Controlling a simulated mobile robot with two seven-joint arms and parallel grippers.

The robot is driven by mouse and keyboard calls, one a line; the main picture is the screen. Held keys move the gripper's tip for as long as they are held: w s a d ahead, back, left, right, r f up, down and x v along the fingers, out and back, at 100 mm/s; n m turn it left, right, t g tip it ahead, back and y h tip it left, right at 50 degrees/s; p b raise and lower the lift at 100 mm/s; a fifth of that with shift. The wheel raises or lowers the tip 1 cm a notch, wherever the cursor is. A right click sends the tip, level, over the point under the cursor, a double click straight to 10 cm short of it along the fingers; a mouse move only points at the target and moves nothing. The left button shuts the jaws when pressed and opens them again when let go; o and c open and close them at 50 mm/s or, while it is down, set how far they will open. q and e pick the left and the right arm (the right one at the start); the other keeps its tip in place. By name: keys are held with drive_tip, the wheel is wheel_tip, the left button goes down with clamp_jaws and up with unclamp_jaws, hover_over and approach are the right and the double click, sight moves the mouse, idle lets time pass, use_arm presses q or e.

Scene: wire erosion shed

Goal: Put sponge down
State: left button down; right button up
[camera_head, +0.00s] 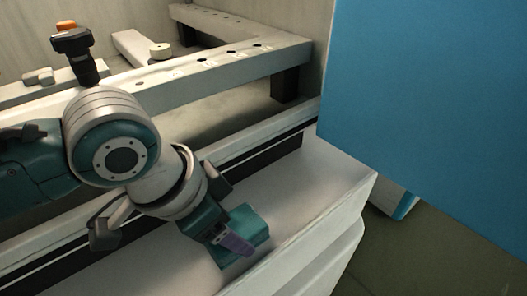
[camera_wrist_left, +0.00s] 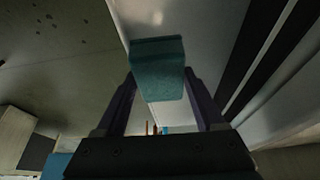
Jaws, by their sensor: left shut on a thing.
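The sponge (camera_head: 250,224) is a teal block. In the head view it is at the end of my left arm, over the pale ledge (camera_head: 310,190) at the front of the machine. My left gripper (camera_head: 238,243) is shut on it, with one purple finger in front of the block. In the left wrist view the sponge (camera_wrist_left: 158,68) sits between the tips of the two dark purple fingers (camera_wrist_left: 157,90). I cannot tell whether its underside touches the ledge. My right gripper is in neither view.
A large blue panel (camera_head: 430,110) stands at the right. Behind the ledge is a white frame (camera_head: 220,70) with dark holes, and a dark slot (camera_head: 265,158) runs along the ledge's back. The green floor (camera_head: 415,255) shows at lower right. The ledge right of the sponge is clear.

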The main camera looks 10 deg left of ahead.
use_arm(q)
drive_tip(key=shift+f, duration=1.35)
drive_tip(key=shift+f+b, duration=0.1)
drive_tip(key=shift+b, duration=0.2)
drive_tip(key=shift+f, duration=0.15)
unclamp_jaws()
drive_tip(key=p+v, duration=0.5)
drive_tip(key=v, duration=0.7)
drive_tip(key=s+d+r+n, duration=0.1)
drive_tip(key=s+d+n, duration=0.15)
drive_tip(key=s, duration=0.35)
drive_tip(key=s+a+n+y, duration=0.2)
drive_tip(key=s+a+n, duration=0.1)
drive_tip(key=s+a, duration=0.3)
drive_tip(key=shift+s+a+r+y, duration=0.25)
drive_tip(key=shift+s+a+y, duration=0.05)
drive_tip(key=shift+a, duration=0.3)
